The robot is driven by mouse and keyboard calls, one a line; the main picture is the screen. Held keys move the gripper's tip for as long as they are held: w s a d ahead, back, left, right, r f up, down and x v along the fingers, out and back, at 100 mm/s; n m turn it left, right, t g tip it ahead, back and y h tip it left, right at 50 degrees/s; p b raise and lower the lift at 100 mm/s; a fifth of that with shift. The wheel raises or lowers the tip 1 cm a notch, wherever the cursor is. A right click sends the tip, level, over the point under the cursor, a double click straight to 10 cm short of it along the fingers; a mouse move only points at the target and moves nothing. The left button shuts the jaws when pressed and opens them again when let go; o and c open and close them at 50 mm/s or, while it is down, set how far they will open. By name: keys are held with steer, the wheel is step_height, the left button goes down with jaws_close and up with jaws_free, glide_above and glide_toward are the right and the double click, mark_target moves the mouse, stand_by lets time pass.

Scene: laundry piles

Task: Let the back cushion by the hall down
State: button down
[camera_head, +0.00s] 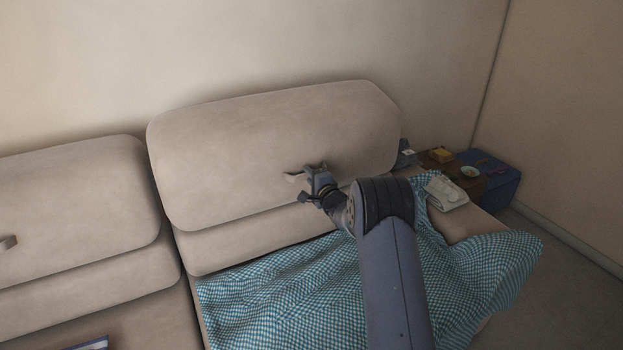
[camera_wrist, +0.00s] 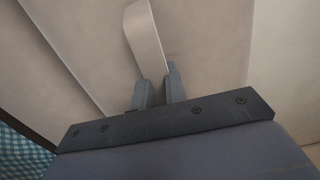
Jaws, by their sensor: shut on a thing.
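The right back cushion (camera_head: 240,150) of the beige sofa stands raised, leaning by the wall. A light pull tab (camera_head: 294,177) sticks out from its front face. My gripper (camera_head: 312,178) is at the middle of that face, shut on the tab. In the wrist view the tab (camera_wrist: 146,38) runs up from between the two fingers of my gripper (camera_wrist: 158,88), with the cushion's fabric (camera_wrist: 215,50) behind. The left back cushion (camera_head: 75,195) stands beside it with its own tab (camera_head: 8,242).
A blue checked cloth (camera_head: 270,300) covers the seat below the right cushion. Beyond are a brown tray (camera_head: 440,158) with small things and a blue box (camera_head: 505,185). A blue item (camera_head: 92,344) lies at the lower left.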

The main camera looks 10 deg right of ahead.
steer(key=shift+p+x, duration=0.6)
steer(key=shift+x, duration=1.2)
steer(key=c, duration=1.6)
jaws_free()
steer(key=shift+o, duration=1)
steer(key=shift+r, duration=0.25)
steer(key=r+v, duration=0.1)
steer(key=v, duration=0.8)
steer(key=shift+r+p, duration=0.15)
steer(key=shift+p, duration=0.2)
steer(key=shift+w, duration=0.1)
